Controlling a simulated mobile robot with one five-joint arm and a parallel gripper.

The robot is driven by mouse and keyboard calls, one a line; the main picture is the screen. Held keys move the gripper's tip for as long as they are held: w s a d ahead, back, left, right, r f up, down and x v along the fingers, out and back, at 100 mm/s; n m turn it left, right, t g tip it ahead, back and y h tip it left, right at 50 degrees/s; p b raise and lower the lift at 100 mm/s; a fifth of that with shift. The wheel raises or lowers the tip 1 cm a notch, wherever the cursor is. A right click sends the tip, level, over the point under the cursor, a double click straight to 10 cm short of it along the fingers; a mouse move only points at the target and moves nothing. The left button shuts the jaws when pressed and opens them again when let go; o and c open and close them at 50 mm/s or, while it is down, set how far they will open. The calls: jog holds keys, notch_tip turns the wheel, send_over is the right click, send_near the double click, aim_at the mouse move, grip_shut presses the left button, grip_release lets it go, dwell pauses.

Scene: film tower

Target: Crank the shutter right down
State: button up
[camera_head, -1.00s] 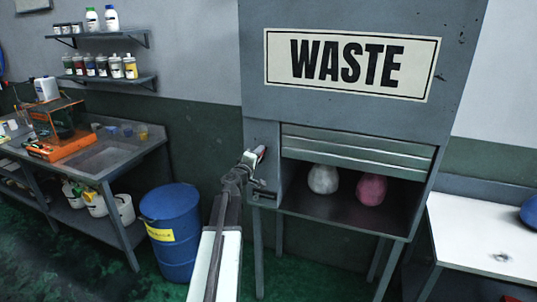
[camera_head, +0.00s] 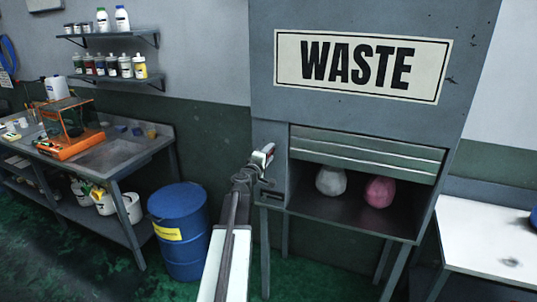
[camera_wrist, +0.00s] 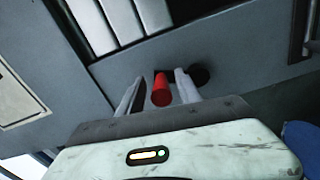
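The grey slatted shutter (camera_head: 365,152) hangs partly down over the opening of the waste cabinet (camera_head: 270,135), with a dark gap below it. Its slats also show at the top of the wrist view (camera_wrist: 105,22). My gripper (camera_head: 266,155) is at the cabinet's left front panel, beside the shutter. In the wrist view, the red crank handle (camera_wrist: 161,90) stands between my gripper's two fingers (camera_wrist: 158,92). A small gap shows on each side of it, so the fingers look open around it. The rest of the crank is mostly hidden.
A white lump (camera_head: 331,181) and a pink lump (camera_head: 380,192) sit inside the opening under the shutter. A blue drum (camera_head: 180,230) stands left of my arm. A white table (camera_head: 490,240) is at right, a workbench (camera_head: 105,160) at left.

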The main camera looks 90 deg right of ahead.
jog(key=shift+w, duration=0.1)
jog(key=v, duration=0.8)
jog(key=shift+d, duration=0.1)
jog(key=shift+c, duration=0.2)
